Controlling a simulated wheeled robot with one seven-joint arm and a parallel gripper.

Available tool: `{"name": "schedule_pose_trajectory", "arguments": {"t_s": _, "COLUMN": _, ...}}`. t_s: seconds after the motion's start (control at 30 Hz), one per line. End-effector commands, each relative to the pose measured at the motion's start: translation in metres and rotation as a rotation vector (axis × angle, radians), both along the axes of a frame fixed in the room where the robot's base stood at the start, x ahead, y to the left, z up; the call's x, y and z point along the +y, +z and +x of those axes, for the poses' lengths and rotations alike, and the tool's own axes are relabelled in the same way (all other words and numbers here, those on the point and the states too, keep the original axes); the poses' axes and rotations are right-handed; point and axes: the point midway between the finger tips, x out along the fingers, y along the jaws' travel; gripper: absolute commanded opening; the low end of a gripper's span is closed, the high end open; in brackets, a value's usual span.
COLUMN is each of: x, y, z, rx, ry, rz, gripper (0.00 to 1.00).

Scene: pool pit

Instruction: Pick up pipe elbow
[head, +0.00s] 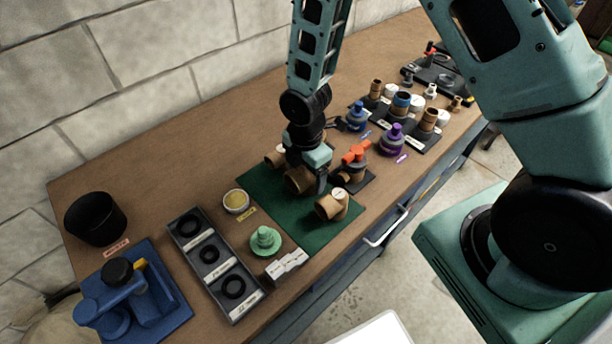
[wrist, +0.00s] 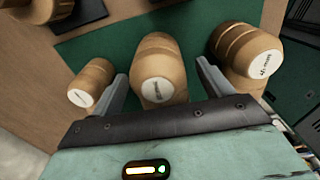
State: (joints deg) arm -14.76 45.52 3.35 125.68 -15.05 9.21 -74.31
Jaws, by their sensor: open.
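Several tan pipe fittings with pale round end labels lie on a dark green mat (head: 257,185). In the wrist view, a middle fitting (wrist: 158,62) lies between the two fingers of my gripper (wrist: 161,82). A left fitting (wrist: 91,80) lies outside the left finger, and a right fitting (wrist: 245,52) lies outside the right finger. The labels are too small to read, so I cannot tell which one is the pipe elbow. In the head view, my open gripper (head: 306,172) is low over the mat and partly hides the middle fitting. Another fitting (head: 333,205) lies in front of it.
A red-handled valve (head: 355,153) stands close right of my gripper. Blue (head: 357,118) and purple (head: 391,140) fittings stand farther right. A grey tray of black rings (head: 215,262), a green flanged piece (head: 265,240) and a small tub (head: 236,202) are left of the mat.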

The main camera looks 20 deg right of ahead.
Motion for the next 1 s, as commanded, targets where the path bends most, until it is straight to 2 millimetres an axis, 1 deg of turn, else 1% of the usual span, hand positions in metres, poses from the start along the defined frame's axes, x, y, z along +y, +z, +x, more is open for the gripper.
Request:
{"name": "schedule_pose_trajectory", "arguments": {"t_s": 0.2, "x": 0.0, "y": 0.0, "z": 0.0, "rx": -0.001, "ry": 0.0, "rz": 0.0, "gripper": 0.79}}
{"name": "schedule_pose_trajectory", "arguments": {"t_s": 0.27, "x": 0.0, "y": 0.0, "z": 0.0, "rx": -0.001, "ry": 0.0, "rz": 0.0, "gripper": 0.62}}
{"name": "schedule_pose_trajectory", "arguments": {"t_s": 0.3, "x": 0.0, "y": 0.0, "z": 0.0, "rx": -0.001, "ry": 0.0, "rz": 0.0, "gripper": 0.51}}
{"name": "schedule_pose_trajectory", "arguments": {"t_s": 0.4, "x": 0.0, "y": 0.0, "z": 0.0, "rx": -0.001, "ry": 0.0, "rz": 0.0, "gripper": 0.27}}
{"name": "schedule_pose_trajectory", "arguments": {"t_s": 0.77, "x": 0.0, "y": 0.003, "z": 0.001, "rx": -0.002, "ry": -0.001, "rz": 0.001, "gripper": 0.27}}
{"name": "schedule_pose_trajectory", "arguments": {"t_s": 0.87, "x": 0.0, "y": 0.009, "z": 0.002, "rx": -0.004, "ry": -0.002, "rz": 0.002, "gripper": 0.27}}
{"name": "schedule_pose_trajectory", "arguments": {"t_s": 1.0, "x": 0.0, "y": 0.026, "z": 0.001, "rx": -0.006, "ry": -0.001, "rz": 0.002, "gripper": 0.27}}
